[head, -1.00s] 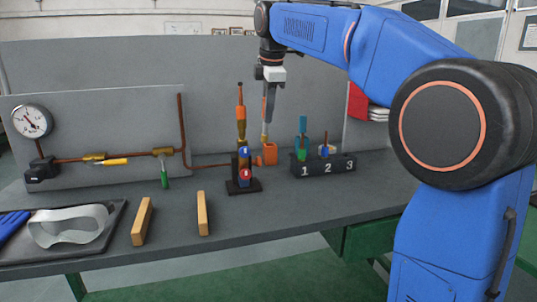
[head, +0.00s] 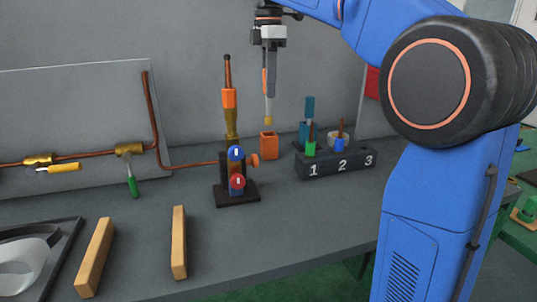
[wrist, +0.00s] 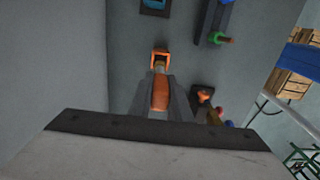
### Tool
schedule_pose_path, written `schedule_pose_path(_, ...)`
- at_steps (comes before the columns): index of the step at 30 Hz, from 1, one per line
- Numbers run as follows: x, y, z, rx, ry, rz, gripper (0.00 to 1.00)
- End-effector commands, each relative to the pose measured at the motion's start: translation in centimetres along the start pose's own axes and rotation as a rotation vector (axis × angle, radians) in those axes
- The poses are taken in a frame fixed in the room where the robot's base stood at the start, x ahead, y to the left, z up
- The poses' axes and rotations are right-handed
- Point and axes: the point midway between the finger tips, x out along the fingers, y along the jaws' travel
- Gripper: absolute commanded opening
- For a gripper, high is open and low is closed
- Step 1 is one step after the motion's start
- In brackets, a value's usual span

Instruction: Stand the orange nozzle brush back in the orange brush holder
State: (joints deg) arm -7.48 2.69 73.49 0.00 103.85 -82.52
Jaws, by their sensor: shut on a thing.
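The orange nozzle brush (head: 265,80) is held upright in my gripper (head: 269,92), tip down, in the head view. Its yellowish tip (head: 268,120) shows below the fingers, just above the orange brush holder (head: 269,147), with a small gap between them. The holder is a small open-topped orange box on the bench. In the wrist view the brush's orange handle (wrist: 160,93) lies between my gripper's fingers (wrist: 160,84), and its tip overlaps the holder (wrist: 161,52). How deep the holder is cannot be seen.
A torch on a black stand (head: 238,190) with blue and red knobs is left of the holder. A numbered black rack (head: 335,165) with coloured items is to its right. Two wooden bars (head: 179,242) lie in front. The bench before the rack is clear.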

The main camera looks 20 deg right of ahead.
Motion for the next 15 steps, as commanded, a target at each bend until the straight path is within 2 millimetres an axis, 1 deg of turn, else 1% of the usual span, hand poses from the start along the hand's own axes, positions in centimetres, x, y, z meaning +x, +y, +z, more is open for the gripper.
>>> schedule_pose_path(4,0.6,0.0,0.0,0.0,0.0,-0.001,0.0)
schedule_pose_path(12,4.8,0.0,0.0,0.0,0.0,-0.002,0.0)
schedule_pose_path(15,5.6,0.0,0.0,0.0,0.0,0.0,0.0)
